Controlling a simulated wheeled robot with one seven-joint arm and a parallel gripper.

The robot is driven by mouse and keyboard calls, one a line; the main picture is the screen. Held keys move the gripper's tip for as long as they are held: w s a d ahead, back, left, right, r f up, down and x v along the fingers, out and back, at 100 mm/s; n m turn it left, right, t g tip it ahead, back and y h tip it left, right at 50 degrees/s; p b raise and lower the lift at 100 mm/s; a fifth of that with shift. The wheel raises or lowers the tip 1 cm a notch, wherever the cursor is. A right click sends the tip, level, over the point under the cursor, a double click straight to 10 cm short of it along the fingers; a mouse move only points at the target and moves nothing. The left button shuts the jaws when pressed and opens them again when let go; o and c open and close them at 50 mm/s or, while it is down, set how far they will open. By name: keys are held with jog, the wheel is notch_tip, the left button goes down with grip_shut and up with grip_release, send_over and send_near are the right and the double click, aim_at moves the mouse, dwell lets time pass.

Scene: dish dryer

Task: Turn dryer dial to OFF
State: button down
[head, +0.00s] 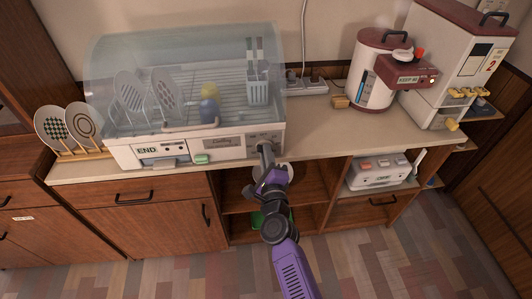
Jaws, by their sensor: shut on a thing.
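The dish dryer (125,155) stands on the counter at the left, with a clear lid over its rack. Its front panel has an END label (147,150), a green button (202,158) and a dial area at the right end. My gripper (265,149) is at that right end of the panel, reaching in from below. It is shut on the dial, which is mostly hidden behind the fingers. I cannot read the dial's setting from here.
Inside the dryer are plates (131,92), a blue and yellow item (209,105) and a utensil basket (257,90). More plates (52,130) stand left of it. A rice dispenser (460,60) and a white pot (372,75) stand right. Open shelves lie below.

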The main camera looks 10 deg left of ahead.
jog(key=n+p, duration=0.5)
jog(key=n, duration=1.7)
jog(key=shift+a+n+p, duration=0.1)
jog(key=shift+n+p, duration=0.3)
jog(key=shift+s, duration=0.1)
jog(key=c, duration=1.4)
grip_release()
jog(key=shift+c, duration=0.2)
jog(key=shift+r, duration=0.1)
